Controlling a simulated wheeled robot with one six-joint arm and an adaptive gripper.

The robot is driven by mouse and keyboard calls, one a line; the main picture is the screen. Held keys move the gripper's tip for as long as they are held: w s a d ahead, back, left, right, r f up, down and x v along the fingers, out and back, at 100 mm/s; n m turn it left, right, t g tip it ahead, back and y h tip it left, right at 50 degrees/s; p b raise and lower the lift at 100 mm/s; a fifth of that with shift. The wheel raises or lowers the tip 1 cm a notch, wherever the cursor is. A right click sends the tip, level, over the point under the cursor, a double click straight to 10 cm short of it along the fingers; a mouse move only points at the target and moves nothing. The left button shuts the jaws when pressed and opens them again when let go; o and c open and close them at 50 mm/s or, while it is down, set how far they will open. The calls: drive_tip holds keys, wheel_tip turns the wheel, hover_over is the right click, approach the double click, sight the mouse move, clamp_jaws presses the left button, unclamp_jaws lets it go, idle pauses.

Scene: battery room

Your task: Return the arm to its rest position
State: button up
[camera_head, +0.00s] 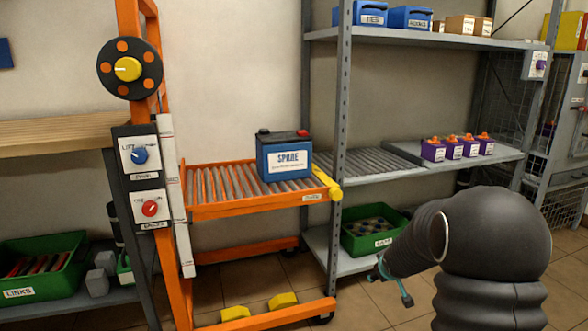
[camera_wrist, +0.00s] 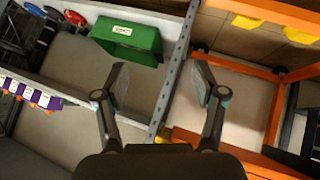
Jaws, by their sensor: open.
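My arm (camera_head: 480,240) shows as a dark, thick shape at the lower right of the head view, bent towards the left. Its end is mostly hidden there, with only a thin teal-jointed finger showing below it. In the wrist view my gripper (camera_wrist: 161,84) has its two dark fingers wide apart, with nothing between them. Behind the fingers are a grey shelf post and the floor. The gripper appears clear of the post, though the exact gap cannot be told.
An orange lift cart with a roller deck (camera_head: 215,188) holds a blue SPARE battery (camera_head: 284,156). A grey shelf rack (camera_head: 440,40) stands beside it, with purple batteries (camera_head: 457,148) and a green bin (camera_head: 370,232). Another green bin (camera_head: 42,268) sits lower left. Open floor lies in front.

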drive_tip(key=s+a+r+m+g+p, duration=0.1)
drive_tip(key=s+a+r, duration=0.2)
drive_tip(key=s+r, duration=0.4)
drive_tip(key=s+a+r+m+g+y+p, duration=0.1)
drive_tip(key=s+a+r, duration=0.3)
drive_tip(key=s, duration=1.5)
drive_tip(key=s+a+r+m+p, duration=0.2)
drive_tip(key=s+r, duration=0.7)
drive_tip(key=s, duration=0.5)
drive_tip(key=shift+a+r+g+p, duration=0.4)
drive_tip(key=shift+a+p, duration=0.1)
drive_tip(key=shift+a, duration=0.4)
